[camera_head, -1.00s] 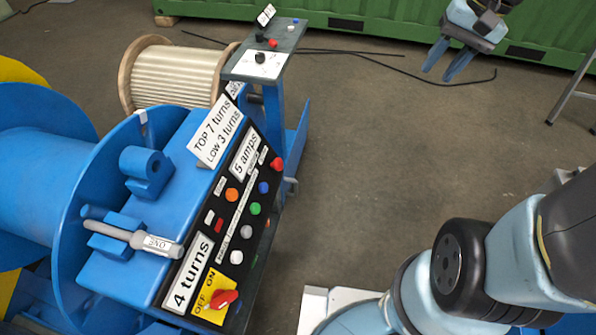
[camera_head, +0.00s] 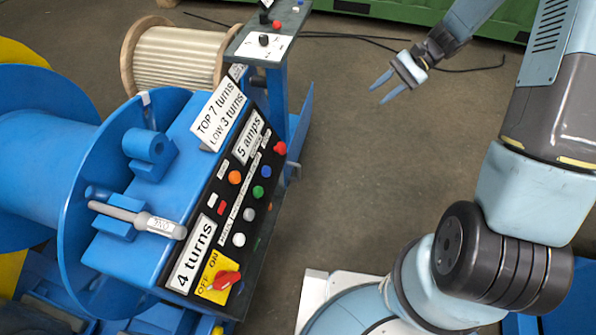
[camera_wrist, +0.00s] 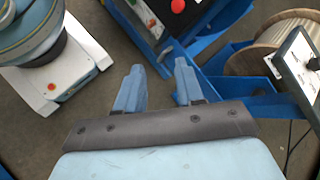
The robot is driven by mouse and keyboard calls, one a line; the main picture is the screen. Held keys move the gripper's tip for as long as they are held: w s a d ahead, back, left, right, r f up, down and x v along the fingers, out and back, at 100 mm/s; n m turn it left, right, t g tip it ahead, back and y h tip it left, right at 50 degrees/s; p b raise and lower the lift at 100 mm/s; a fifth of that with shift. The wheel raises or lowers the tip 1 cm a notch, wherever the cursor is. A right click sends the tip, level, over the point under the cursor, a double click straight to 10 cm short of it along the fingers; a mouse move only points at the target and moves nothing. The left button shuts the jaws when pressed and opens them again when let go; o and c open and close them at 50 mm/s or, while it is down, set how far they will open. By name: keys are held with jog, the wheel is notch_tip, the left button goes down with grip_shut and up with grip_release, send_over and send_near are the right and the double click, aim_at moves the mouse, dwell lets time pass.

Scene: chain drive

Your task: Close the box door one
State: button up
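A grey handle with a white label (camera_head: 160,226), which seems to read ONE upside down, lies across the left side of the blue control box (camera_head: 130,262). Its rod passes through a blue bracket beside the big blue drum (camera_head: 82,215). No box door is plainly recognisable. My gripper (camera_head: 376,94) is in the air over the bare floor, right of the box, well apart from the handle. Its two light-blue fingers are spread and empty; they also show in the wrist view (camera_wrist: 158,66). The handle does not show in the wrist view.
A sloping panel of coloured buttons has a red switch (camera_head: 227,280) at its bottom. A small control stand (camera_head: 262,48) rises behind it, near a wooden spool (camera_head: 178,57). A green container (camera_head: 400,12) stands at the back. The floor between is clear except for black cable.

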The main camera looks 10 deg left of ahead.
jog(key=w+a+f+m+y, duration=0.1)
jog(key=a+f+m+y, duration=0.15)
jog(key=f, duration=0.75)
jog(key=a+f+m+y, duration=0.2)
jog(key=f+m+y, duration=0.1)
jog(key=f, duration=0.6)
jog(key=m+t+y, duration=0.3)
jog(key=m+y, duration=0.1)
jog(key=m, duration=0.2)
send_near(299, 171)
jog(key=shift+h, duration=0.25)
jog(key=a, duration=0.6)
jog(key=a+f, duration=0.1)
jog(key=a, duration=0.3)
jog(key=shift+s, duration=0.2)
grip_shut()
